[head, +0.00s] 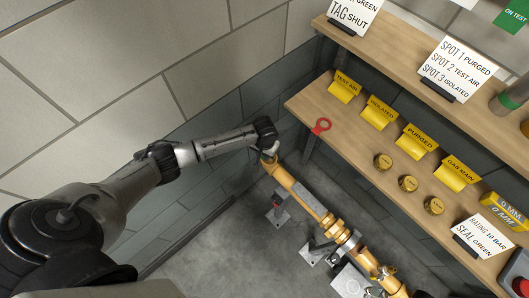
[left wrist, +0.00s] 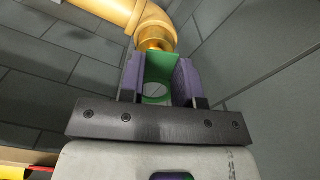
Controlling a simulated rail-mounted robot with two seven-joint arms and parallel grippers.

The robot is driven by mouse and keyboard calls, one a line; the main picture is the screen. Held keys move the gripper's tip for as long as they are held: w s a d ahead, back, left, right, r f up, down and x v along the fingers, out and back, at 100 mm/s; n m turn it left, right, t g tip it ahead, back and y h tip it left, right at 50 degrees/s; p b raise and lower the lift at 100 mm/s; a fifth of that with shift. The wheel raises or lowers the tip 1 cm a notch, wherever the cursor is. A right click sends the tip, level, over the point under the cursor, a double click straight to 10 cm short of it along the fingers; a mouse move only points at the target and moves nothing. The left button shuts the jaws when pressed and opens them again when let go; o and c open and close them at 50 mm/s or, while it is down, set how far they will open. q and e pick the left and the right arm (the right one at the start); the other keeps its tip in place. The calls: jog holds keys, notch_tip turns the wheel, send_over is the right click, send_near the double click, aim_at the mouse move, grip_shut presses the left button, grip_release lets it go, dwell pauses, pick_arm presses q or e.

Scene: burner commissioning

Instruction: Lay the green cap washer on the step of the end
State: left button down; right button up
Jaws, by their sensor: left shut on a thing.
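My left gripper (head: 270,147) is at the upper end of the yellow pipe (head: 303,194) in the head view. In the left wrist view my left gripper (left wrist: 158,78) is shut on the green cap washer (left wrist: 160,66), which shows between its two purple-grey fingers. The pipe's end (left wrist: 154,44) is a brass-coloured round opening just beyond the fingertips, below a yellow elbow (left wrist: 155,22). I cannot tell whether the washer touches the end. The washer is hidden in the head view. My right gripper is not in view.
A wooden shelf (head: 345,131) at the right holds yellow tent labels, several round brass-coloured caps (head: 408,183) and a red ring-ended piece (head: 320,126). Grey block walls stand behind and left of the pipe. Pipe supports (head: 278,216) stand on the grey floor.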

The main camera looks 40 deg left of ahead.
pick_arm(q)
jog(key=shift+s+r+p, duration=0.1)
jog(key=shift+p, duration=0.45)
jog(key=shift+f+b, duration=0.7)
jog(key=shift+f, duration=0.7)
notch_tip(320, 180, down, 3)
jog(key=shift+f+b, duration=0.15)
jog(key=shift+b, duration=0.45)
jog(key=shift+f, duration=0.15)
